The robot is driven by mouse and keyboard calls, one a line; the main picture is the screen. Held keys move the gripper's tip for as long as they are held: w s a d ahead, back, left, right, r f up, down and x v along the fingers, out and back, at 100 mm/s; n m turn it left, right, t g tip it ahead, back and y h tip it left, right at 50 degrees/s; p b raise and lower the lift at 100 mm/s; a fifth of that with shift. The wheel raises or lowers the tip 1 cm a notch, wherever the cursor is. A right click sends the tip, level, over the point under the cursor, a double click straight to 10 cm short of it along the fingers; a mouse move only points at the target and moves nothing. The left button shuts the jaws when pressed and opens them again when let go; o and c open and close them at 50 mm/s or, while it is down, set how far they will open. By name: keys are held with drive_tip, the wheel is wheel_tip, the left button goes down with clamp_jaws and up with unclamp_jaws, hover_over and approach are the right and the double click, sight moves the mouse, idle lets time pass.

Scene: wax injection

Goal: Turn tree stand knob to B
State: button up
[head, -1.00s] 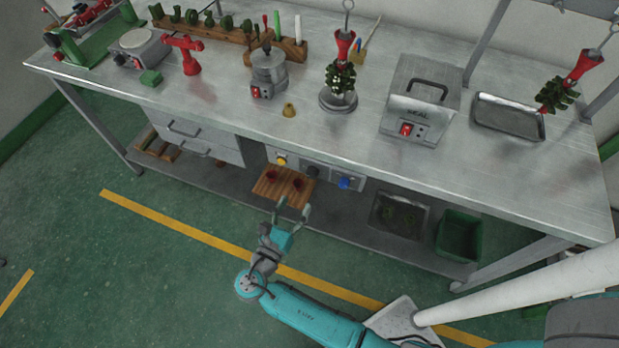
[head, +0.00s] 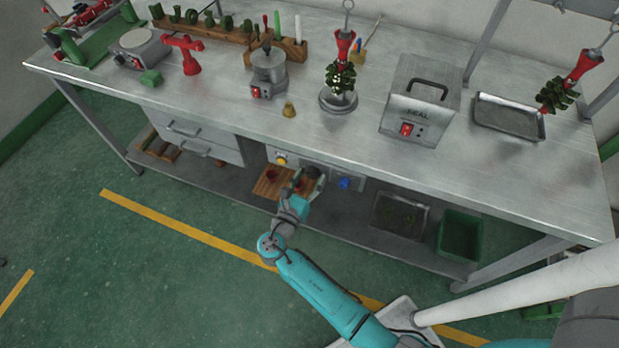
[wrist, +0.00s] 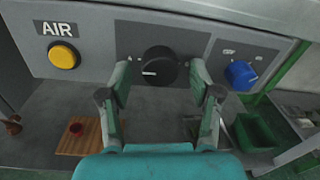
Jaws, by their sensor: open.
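A black knob (wrist: 159,66) sits on the grey panel under the bench, in the middle of the wrist view. A white pointer mark shows on its left side; the small labels around it are too blurred to read. My gripper (wrist: 162,78) is open, with one finger left and one right of the black knob. I cannot tell whether the fingers touch it. In the head view my gripper (head: 308,184) is at the panel and partly hides the knob. A blue knob (wrist: 240,75) is to the right, also in the head view (head: 344,183).
A yellow button (wrist: 64,55) under an AIR label is left of the black knob. A green bin (head: 460,236) stands at right. The bench top (head: 210,95) overhangs the panel.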

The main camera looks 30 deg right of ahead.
drive_tip(key=c, duration=1.1)
drive_tip(key=shift+c, duration=0.2)
